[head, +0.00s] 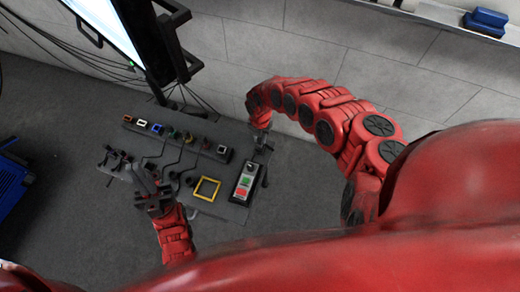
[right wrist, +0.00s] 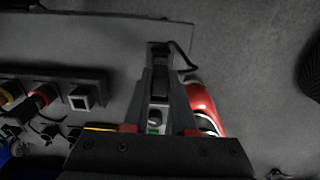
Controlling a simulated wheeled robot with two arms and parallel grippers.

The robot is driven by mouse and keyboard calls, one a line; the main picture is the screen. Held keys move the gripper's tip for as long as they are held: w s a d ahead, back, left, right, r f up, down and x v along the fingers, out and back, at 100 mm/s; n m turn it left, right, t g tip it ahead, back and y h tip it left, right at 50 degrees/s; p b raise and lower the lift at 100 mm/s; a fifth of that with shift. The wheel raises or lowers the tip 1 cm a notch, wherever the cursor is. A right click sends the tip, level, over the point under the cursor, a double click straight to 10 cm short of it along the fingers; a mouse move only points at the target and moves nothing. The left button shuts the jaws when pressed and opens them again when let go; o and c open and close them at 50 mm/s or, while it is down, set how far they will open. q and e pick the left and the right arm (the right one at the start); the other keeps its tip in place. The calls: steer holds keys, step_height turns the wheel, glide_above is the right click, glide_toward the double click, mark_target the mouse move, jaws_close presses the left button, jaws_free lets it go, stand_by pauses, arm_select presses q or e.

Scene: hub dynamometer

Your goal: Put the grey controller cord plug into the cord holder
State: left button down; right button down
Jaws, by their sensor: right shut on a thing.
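The control box (head: 245,182) with green and red buttons lies at the right end of the dark panel; part of it (right wrist: 156,115) shows between my fingers in the right wrist view. My right gripper (head: 261,141) is above the panel's far right corner, shut on the dark grey plug (right wrist: 161,75). A black cord (right wrist: 188,58) loops from the plug's far end. The row of sockets, the cord holder (head: 175,136), runs along the panel's far side; its end square socket (right wrist: 82,96) is left of my gripper and apart from it. My left gripper (head: 152,188) looks open and empty over the panel's near left.
A yellow square frame (head: 206,189) lies on the panel (head: 215,208), left of the control box. Several coloured plugs and black cords crowd the panel's left half. A monitor (head: 110,25) stands behind at upper left. A blue object (head: 12,190) is at far left.

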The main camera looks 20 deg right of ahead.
steer(key=shift+f+b, duration=1)
steer(key=shift+f, duration=0.1)
steer(key=c, duration=0.7)
jaws_free()
steer(key=shift+o, duration=0.2)
steer(key=shift+r, duration=0.15)
step_height(320, 180, up, 12)
steer(key=p, duration=0.2)
steer(key=shift+d+f+p, duration=0.15)
steer(key=shift+f+p, duration=0.05)
steer(key=shift+p, duration=0.1)
step_height(320, 180, up, 6)
steer(key=p, duration=0.3)
steer(key=shift+f, duration=0.2)
steer(key=shift+a, duration=0.2)
